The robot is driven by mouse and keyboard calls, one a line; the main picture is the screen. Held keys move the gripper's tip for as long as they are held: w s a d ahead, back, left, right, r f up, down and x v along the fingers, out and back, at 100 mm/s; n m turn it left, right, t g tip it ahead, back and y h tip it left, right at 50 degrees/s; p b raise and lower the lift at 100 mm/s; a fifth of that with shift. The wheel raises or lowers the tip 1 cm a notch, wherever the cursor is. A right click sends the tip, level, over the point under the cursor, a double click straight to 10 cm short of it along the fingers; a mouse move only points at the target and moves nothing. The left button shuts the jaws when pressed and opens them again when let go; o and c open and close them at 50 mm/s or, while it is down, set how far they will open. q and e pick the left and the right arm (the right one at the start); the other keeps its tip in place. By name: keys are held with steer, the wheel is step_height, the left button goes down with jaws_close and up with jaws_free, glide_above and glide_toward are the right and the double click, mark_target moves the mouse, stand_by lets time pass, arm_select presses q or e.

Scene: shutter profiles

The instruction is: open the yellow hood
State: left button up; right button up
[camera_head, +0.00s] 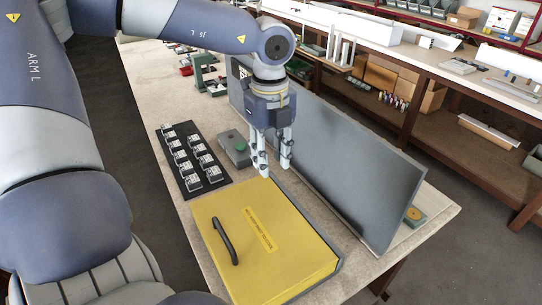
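The yellow hood (285,263) is a flat yellow box lid on the bench in front of me, and it looks closed. A black handle (225,241) runs along its left side, and a label strip lies across its top. My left gripper (274,170) points down over the hood's far edge, away from the handle. Its two fingers are apart with nothing visible between them. I cannot tell whether a fingertip touches the hood. My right gripper is not in view.
A tall grey panel (345,165) stands right of my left gripper. A black tray (180,165) with several small metal parts lies left of it. Shelving benches line the right.

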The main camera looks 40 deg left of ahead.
arm_select(q)
step_height(320, 180, up, 12)
steer(key=shift+f, duration=0.15)
stand_by(0.3)
